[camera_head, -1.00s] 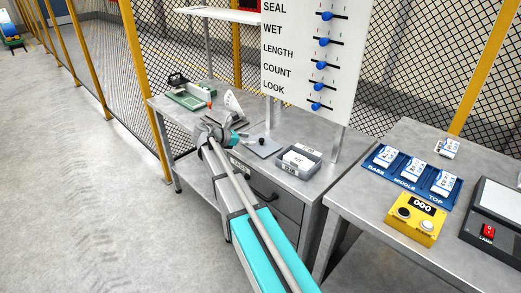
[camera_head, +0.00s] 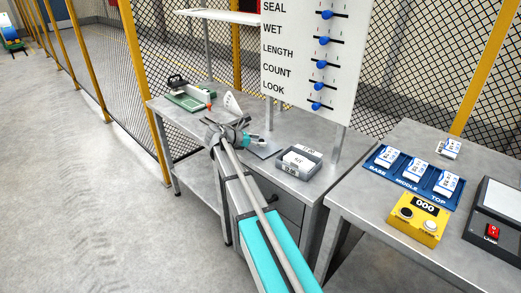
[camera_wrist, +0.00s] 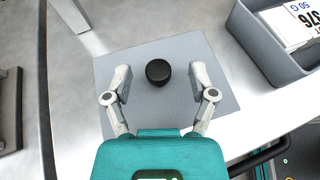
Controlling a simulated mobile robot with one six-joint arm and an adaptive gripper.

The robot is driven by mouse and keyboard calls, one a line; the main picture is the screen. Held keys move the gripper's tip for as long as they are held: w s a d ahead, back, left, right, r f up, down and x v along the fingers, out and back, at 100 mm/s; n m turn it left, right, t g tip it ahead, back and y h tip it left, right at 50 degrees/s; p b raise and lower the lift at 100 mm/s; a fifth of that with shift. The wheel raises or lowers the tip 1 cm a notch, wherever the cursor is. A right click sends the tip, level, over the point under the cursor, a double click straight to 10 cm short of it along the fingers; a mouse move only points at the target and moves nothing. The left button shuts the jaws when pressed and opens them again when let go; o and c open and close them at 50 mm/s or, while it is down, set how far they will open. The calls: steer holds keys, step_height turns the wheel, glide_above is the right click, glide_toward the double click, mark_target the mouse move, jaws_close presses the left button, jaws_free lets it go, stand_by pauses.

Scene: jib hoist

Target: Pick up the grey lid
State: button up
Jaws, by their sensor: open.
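The grey lid (camera_wrist: 180,105) is a flat square plate with a round black knob (camera_wrist: 158,72) near its middle. It lies on the metal workbench. In the head view the lid (camera_head: 264,151) is partly hidden behind my gripper. My gripper (camera_wrist: 160,88) is open above the lid, its two fingers on either side and just short of the knob in the wrist view. Nothing is between the fingertips except the view of the lid and knob below. In the head view my gripper (camera_head: 256,140) reaches over the lid from the left. I cannot tell its exact height.
A grey bin (camera_head: 300,164) with white packets stands right of the lid, close to it. A green device (camera_head: 190,97) and a white scoop-like piece (camera_head: 232,102) stand behind to the left. A slider board (camera_head: 305,55) rises behind. A second table (camera_head: 385,225) is at right.

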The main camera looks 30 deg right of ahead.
steer(key=shift+x, duration=0.75)
jaws_close()
